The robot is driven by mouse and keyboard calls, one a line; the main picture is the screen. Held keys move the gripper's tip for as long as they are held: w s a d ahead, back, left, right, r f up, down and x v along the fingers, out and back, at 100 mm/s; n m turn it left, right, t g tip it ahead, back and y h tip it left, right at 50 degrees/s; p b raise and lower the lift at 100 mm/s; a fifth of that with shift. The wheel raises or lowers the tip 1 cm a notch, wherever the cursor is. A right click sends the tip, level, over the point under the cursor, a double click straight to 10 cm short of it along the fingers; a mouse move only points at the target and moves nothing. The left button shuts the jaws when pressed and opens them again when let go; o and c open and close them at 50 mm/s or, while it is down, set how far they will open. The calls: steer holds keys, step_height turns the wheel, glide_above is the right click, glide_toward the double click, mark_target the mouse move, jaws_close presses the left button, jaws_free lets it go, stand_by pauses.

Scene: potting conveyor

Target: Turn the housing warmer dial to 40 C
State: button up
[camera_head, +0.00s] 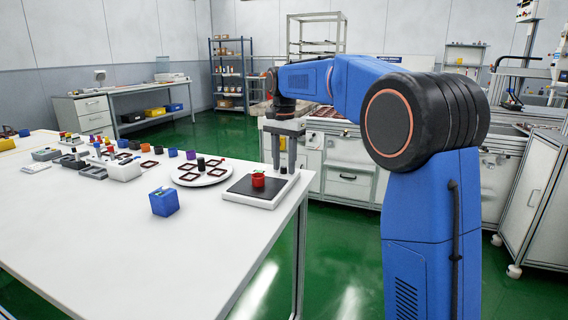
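A flat white unit with a dark square top (237,187), which looks like the housing warmer, lies near the right edge of the white table. A red cup-like part (258,180) with a bit of green on top stands on its dark surface. My gripper (284,168) points down at the far right corner of this unit. Its two fingers are apart, with a gap between them. The dial itself is too small or hidden by the fingers to make out, and so is its setting. I cannot tell whether a finger touches anything.
A blue cube (164,202) stands in front of the unit. A round white disc (201,172) with dark red frames lies to its left. Several small coloured parts and grey blocks fill the table's far left. The front of the white table (90,240) is clear.

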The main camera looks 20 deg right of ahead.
jaws_close()
steer(key=shift+n, duration=0.3)
steer(key=n, duration=1.2)
steer(key=shift+a+n, duration=0.1)
steer(key=shift+n, duration=2.5)
